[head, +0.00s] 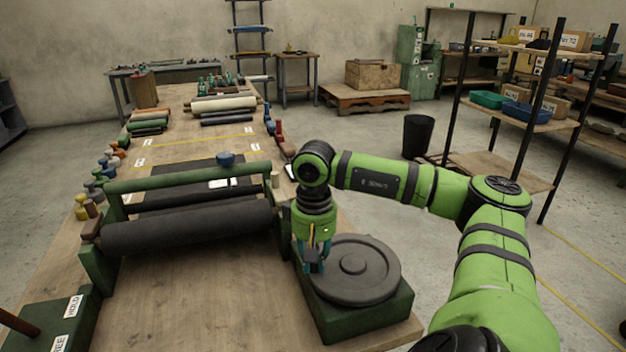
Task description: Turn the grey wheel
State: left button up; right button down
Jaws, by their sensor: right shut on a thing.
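The grey wheel (372,274) is a flat round disc with a raised hub, lying level on a dark green block (372,318) at the bench's front right. My right gripper (314,266) points down at the wheel's left edge. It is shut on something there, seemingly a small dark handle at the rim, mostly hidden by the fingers. My right arm reaches in from the lower right, over the wheel's far side. My left gripper is not in view.
A dark roller (185,228) in a green frame stands left of the wheel on the wooden bench (200,300). A box labelled HOLD (72,306) sits at the front left. Rolls lie farther back. A shelf rack (520,110) stands at the right beyond open floor.

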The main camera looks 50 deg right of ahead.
jog(key=shift+s+a+f, duration=0.1)
jog(key=shift+s+a, duration=0.1)
jog(key=shift+s, duration=0.05)
dwell(0.3)
jog(key=c, duration=1.2)
grip_release()
jog(key=shift+o, duration=0.2)
jog(key=shift+r, duration=3.85)
